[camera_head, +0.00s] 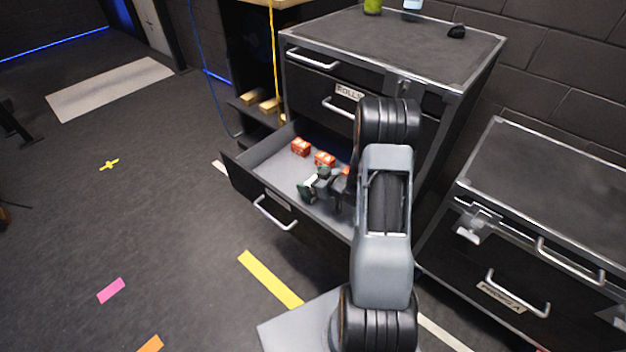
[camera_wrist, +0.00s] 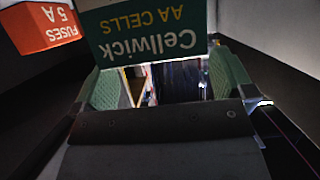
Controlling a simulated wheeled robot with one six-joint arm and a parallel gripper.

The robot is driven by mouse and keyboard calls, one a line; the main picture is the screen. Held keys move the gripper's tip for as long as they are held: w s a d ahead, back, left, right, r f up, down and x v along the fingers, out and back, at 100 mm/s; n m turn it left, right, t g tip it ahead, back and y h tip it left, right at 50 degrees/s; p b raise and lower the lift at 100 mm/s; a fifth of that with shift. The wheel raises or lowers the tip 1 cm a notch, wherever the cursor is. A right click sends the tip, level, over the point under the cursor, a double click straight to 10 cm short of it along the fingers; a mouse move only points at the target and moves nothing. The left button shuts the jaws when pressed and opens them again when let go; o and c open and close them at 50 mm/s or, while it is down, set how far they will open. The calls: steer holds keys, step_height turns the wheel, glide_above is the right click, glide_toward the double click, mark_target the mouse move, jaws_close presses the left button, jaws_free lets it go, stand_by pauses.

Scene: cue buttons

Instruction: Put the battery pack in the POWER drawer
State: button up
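The battery pack (camera_wrist: 150,32), a green box with the words Cellwick AA CELLS, shows upside down at the top of the wrist view. It is close to the green finger pads, and its edge overlaps the left one. My gripper (camera_wrist: 170,85) has its pads spread apart with a visible gap between them. In the head view my gripper (camera_head: 315,182) is low inside an open drawer (camera_head: 254,164). I cannot clearly make out the pack there. The open drawer's label is too small to read.
Orange-red boxes (camera_head: 300,146) lie in the drawer; the wrist view shows one marked FUSES 5 A (camera_wrist: 40,25). Closed drawers with handles (camera_head: 312,60) are above. A second cabinet (camera_head: 550,190) stands at the right. The floor at the left is mostly clear.

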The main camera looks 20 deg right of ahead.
steer(key=shift+r+p, duration=0.35)
steer(key=shift+r, duration=0.1)
steer(key=p+v, duration=0.3)
steer(key=v, duration=0.9)
step_height(320, 180, up, 11)
steer(key=w+m+g+h, duration=0.2)
steer(key=m+g+h, duration=0.15)
steer(key=h, duration=0.45)
steer(key=s+a+r+g+y, duration=0.1)
steer(key=s+a+r+g, duration=0.2)
steer(key=s+a, duration=0.3)
steer(key=s+a+r+m+g+y, duration=0.1)
steer(key=s+a+r+g, duration=0.2)
steer(key=s+a, duration=0.4)
steer(key=shift+s+a+r, duration=0.3)
steer(key=shift+s+a, duration=0.05)
steer(key=shift+a, duration=0.65)
steer(key=shift+m, duration=0.25)
